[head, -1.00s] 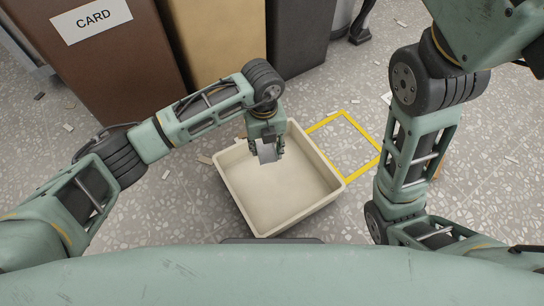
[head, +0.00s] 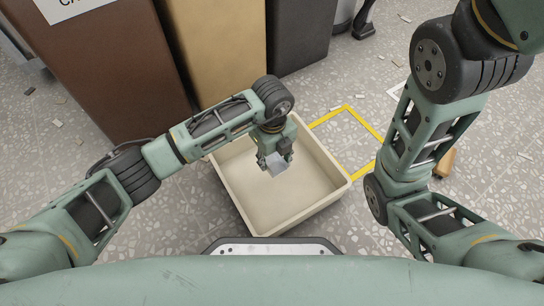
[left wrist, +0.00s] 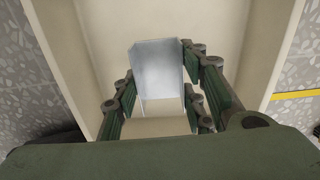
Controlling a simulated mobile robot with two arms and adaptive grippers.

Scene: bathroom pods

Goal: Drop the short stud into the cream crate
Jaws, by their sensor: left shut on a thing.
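The short stud (head: 277,165) is a small grey metal channel piece. My left gripper (head: 274,160) is shut on it and holds it over the cream crate (head: 262,226). In the left wrist view the stud (left wrist: 160,72) stands out between the two fingers of my left gripper (left wrist: 158,105), with the floor and walls of the crate (left wrist: 285,50) around it. The crate is an open, shallow box on the floor, and the part of it that shows is empty. My right arm comes down at the right, but its gripper does not show.
A yellow taped outline (head: 358,125) lies on the speckled floor right of the crate. Tall brown (head: 110,75), tan (head: 222,45) and dark (head: 298,35) bins stand behind. Small scraps litter the floor. A tan piece (head: 445,163) lies partly behind my right arm.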

